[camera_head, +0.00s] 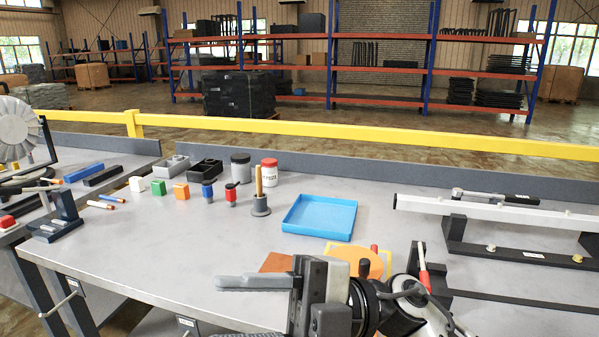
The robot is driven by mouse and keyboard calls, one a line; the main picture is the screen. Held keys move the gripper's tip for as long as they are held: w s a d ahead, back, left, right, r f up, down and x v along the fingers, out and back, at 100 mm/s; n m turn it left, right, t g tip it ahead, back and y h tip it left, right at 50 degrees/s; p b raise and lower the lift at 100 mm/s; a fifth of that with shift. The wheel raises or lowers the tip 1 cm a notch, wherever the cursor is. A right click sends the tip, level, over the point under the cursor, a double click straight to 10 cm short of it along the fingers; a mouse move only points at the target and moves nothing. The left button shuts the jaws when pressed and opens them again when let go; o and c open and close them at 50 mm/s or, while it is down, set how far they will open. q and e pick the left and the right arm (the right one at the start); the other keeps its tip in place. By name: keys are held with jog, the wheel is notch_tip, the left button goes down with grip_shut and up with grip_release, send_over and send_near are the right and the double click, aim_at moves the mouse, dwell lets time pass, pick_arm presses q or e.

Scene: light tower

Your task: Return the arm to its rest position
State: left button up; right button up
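My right gripper (222,282) comes in from the lower right, low over the front of the grey table (180,255). Its grey fingers point left and are seen edge-on, so the gap between them does not show. No object shows at the fingertips. My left gripper is out of view.
An empty-looking blue tray (320,217) lies right of the rod. An orange disc (354,262) and a red-handled tool (423,269) lie close to my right arm. A long white bar fixture (500,211) stands at right. The front left table is clear.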

jog(key=w+d+f+m+t+h, duration=0.4)
jog(key=w+d+f+m+t, duration=0.15)
jog(key=m+t, duration=0.7)
jog(key=w+d+f+m+t+h, duration=0.45)
jog(key=f+m+t, duration=0.25)
jog(key=m+t, duration=0.55)
jog(key=s+d+f+m+g+h, duration=0.3)
jog(key=s+d+f+g+h, duration=0.1)
jog(key=f, duration=0.7)
jog(key=s+d+f+m+g+h, duration=0.3)
jog(key=s+d+f, duration=0.3)
jog(key=s+f, duration=0.3)
notch_tip(320, 180, down, 3)
jog(key=shift+s+f+g+h, duration=0.2)
jog(key=shift+s+g+h, duration=0.05)
jog(key=shift+g+h, duration=0.5)
